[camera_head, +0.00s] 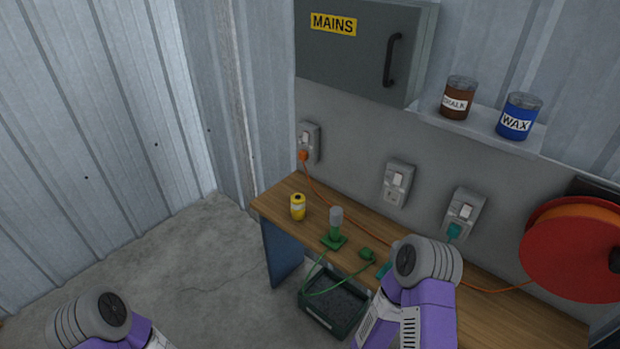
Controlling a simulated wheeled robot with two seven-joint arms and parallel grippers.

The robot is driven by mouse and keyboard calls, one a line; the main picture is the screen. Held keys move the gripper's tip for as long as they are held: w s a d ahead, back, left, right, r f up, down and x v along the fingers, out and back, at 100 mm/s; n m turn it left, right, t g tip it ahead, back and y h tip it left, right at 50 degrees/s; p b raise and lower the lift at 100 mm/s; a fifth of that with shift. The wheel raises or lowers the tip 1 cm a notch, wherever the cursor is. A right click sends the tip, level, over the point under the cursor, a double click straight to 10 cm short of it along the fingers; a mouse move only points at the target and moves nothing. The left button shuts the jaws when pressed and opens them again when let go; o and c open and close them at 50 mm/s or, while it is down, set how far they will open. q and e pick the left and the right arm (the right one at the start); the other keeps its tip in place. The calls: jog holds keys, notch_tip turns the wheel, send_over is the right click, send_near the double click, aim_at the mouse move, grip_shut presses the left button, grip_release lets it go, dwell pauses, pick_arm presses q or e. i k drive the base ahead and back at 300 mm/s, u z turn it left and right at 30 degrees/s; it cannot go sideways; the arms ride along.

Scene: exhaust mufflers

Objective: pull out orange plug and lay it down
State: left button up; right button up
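The orange plug (303,155) sits in the lower part of the leftmost wall socket (311,138), just above the bench's left end. Its orange cord (325,197) runs down from it and along the bench to the right. My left arm shows at the lower left and my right arm at the lower middle, in front of the bench. The fingers of both grippers are out of sight, so neither gripper is seen at the plug.
The wooden bench (276,199) carries a yellow can (298,207), a green-based lamp-like item (335,228) and a green plug (367,254). A teal plug (454,231) is in the right socket; the middle socket (397,184) is empty. A red reel (535,249) hangs right.

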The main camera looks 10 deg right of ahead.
aim_at(302, 154)
jog(key=k, duration=0.4)
jog(key=u, duration=0.75)
jog(key=i, duration=1.85)
jog(key=z, duration=1.35)
jog(key=i, duration=0.2)
